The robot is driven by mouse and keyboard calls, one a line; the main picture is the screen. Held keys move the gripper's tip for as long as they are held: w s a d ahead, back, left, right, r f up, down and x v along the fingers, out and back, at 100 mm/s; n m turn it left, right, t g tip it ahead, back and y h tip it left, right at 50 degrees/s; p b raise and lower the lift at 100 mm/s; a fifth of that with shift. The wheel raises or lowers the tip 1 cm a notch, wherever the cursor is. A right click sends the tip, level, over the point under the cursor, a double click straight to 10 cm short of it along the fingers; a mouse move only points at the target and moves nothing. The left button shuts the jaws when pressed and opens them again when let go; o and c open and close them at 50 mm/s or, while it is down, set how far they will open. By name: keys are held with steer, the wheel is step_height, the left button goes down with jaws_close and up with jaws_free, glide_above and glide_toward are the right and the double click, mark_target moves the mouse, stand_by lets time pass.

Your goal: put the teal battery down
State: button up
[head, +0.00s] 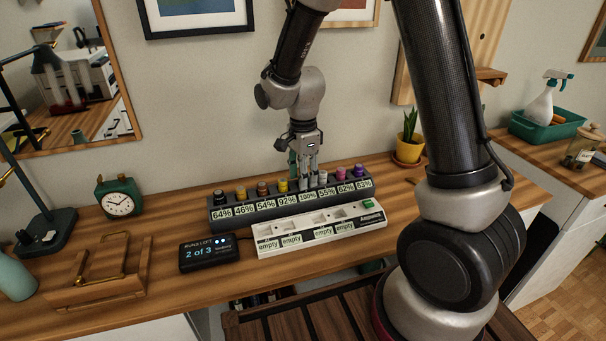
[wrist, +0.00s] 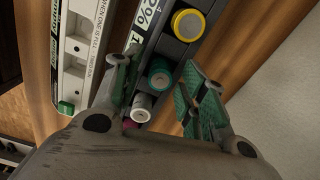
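The teal battery (wrist: 160,76) stands in the dark rack, its round end facing the wrist camera, between a yellow battery (wrist: 188,25) and a white battery (wrist: 142,106). My gripper (wrist: 163,62) is over the rack with its green-padded fingers apart, one on each side of the teal battery. Small gaps seem to show between pads and battery. In the head view my gripper (head: 309,172) points down at the rack (head: 216,222), around the slot labelled 100%. The teal battery is mostly hidden there behind the fingers.
A white charger strip (head: 262,248) with "empty" labels lies in front of the rack. A dark display (head: 208,253) reads "2 of 3". A wooden stand (head: 100,285), a green clock (head: 120,197) and a potted plant (head: 409,145) stand around. Other batteries flank the fingers closely.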

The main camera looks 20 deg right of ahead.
step_height(320, 180, up, 12)
steer(key=r, duration=0.1)
steer(key=s+d+r+n+t, duration=0.2)
steer(key=s+d+r+n, duration=0.2)
steer(key=s+d+n, duration=0.3)
steer(key=s+d+r+n+t, duration=0.2)
steer(key=s+d+r+n, duration=0.3)
steer(key=s, duration=1)
steer(key=d+n, duration=0.3)
steer(key=n, duration=0.1)
